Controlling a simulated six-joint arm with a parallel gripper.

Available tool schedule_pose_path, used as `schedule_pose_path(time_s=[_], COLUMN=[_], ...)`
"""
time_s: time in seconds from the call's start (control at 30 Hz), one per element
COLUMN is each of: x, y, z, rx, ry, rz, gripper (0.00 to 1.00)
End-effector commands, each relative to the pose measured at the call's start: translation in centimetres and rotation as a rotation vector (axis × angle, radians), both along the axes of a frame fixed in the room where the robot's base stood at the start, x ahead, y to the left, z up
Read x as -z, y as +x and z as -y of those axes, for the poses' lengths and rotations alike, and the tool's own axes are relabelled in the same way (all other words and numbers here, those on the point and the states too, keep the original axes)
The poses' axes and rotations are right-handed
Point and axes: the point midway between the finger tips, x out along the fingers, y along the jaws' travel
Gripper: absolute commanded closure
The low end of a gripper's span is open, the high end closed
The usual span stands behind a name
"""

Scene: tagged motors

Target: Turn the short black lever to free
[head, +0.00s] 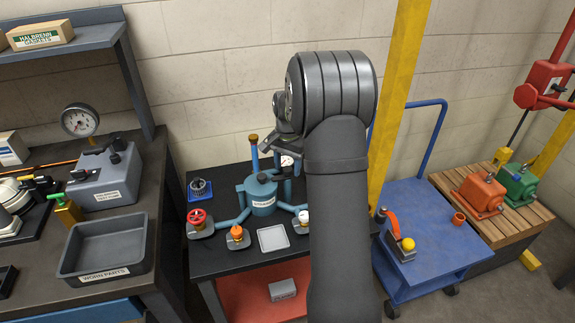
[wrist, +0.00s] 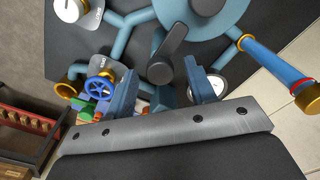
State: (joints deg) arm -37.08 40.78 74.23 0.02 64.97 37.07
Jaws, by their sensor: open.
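A short black lever (wrist: 173,46) stands on a pipe stub of the teal pipework in the wrist view. It points up and to the right, with its round hub (wrist: 160,72) at its lower left. My gripper (wrist: 160,67) is open, one blue-grey finger on each side of the hub, with nothing gripped. I cannot tell whether either finger touches the lever. In the head view my arm hides most of the gripper, and the lever cannot be made out for certain near the teal tank (head: 263,203).
Around the lever are a blue handwheel (wrist: 100,87), a white knob (wrist: 70,9), a gauge (wrist: 207,88) and a blue post with a brass cap (wrist: 305,94). Red (head: 197,216) and orange (head: 237,234) knobs sit in front of the tank. A blue cart (head: 425,255) stands right.

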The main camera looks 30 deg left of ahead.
Motion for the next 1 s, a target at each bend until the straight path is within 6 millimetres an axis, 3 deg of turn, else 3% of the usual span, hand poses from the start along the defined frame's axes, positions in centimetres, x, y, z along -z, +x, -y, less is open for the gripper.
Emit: schedule_pose_path(time_s=[0.2, 0.43, 0.77, 1.0], x=[0.01, -0.01, -0.03, -0.03], y=[0.0, 0.0, 0.0, 0.02], z=[0.0, 0.0, 0.0, 0.0], rx=[0.0, 0.0, 0.042, 0.184], ry=[0.0, 0.0, 0.0, 0.0], rz=[0.0, 0.0, 0.0, 0.0], gripper=[0.52, 0.94, 0.94, 0.94])
